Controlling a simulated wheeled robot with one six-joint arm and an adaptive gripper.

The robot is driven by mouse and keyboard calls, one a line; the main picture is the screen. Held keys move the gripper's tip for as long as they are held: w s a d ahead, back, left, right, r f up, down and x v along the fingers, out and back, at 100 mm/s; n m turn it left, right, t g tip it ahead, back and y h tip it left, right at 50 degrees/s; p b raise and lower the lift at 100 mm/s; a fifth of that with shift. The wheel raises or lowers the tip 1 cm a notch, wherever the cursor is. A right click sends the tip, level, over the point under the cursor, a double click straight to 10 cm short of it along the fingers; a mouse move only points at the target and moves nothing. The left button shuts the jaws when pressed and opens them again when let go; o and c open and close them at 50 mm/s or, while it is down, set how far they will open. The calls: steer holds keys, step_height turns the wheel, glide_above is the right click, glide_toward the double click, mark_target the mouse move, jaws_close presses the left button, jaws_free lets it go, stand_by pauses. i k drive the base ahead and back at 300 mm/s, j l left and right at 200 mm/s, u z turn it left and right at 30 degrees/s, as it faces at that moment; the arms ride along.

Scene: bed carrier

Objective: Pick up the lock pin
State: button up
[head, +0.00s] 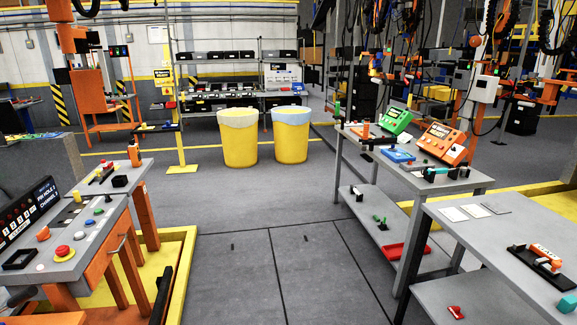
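I cannot tell for certain which object is the lock pin. A small green upright piece (380,220) is on the lower shelf of the right-hand bench. A small red piece (456,312) lies on the low shelf of the front right table. An orange and white piece (546,259) sits in a black holder on that table's top. An orange cylinder (366,130) stands on the right-hand bench top. My gripper is not recognisable in the head view, so its state and its place relative to these pieces do not show.
A grey control desk (90,236) with buttons stands at left, beside a yellow floor frame (180,270). The right-hand bench (455,183) carries green and orange boxes. The front right table (470,232) stands nearer. Two yellow bins (238,140) (291,138) stand behind. The central floor is clear.

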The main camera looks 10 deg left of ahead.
mark_target(103, 164)
steer(key=i+u, duration=0.35)
steer(key=i, duration=0.45)
steer(key=i+l+u, duration=0.15)
steer(key=i+u, duration=0.2)
steer(key=i, duration=0.45)
steer(key=i+l+u, duration=0.1)
steer(key=i+u, duration=0.3)
steer(key=i, duration=0.15)
steer(key=i+l+u, duration=0.25)
steer(key=i+u, duration=0.15)
steer(key=i+l+u, duration=0.35)
steer(key=i+l, duration=0.15)
steer(key=i+l+u, duration=0.55)
steer(key=l+u, duration=0.45)
steer(key=u, duration=0.2)
steer(key=l+u, duration=0.3)
steer(key=l, duration=0.85)
steer(key=l+u, duration=0.35)
steer(key=l, duration=0.8)
steer(key=k+l, duration=0.1)
steer(key=l, duration=0.75)
steer(key=k+l, duration=0.15)
steer(key=l, duration=0.7)
steer(key=i+l, duration=0.2)
steer(key=i, duration=0.2)
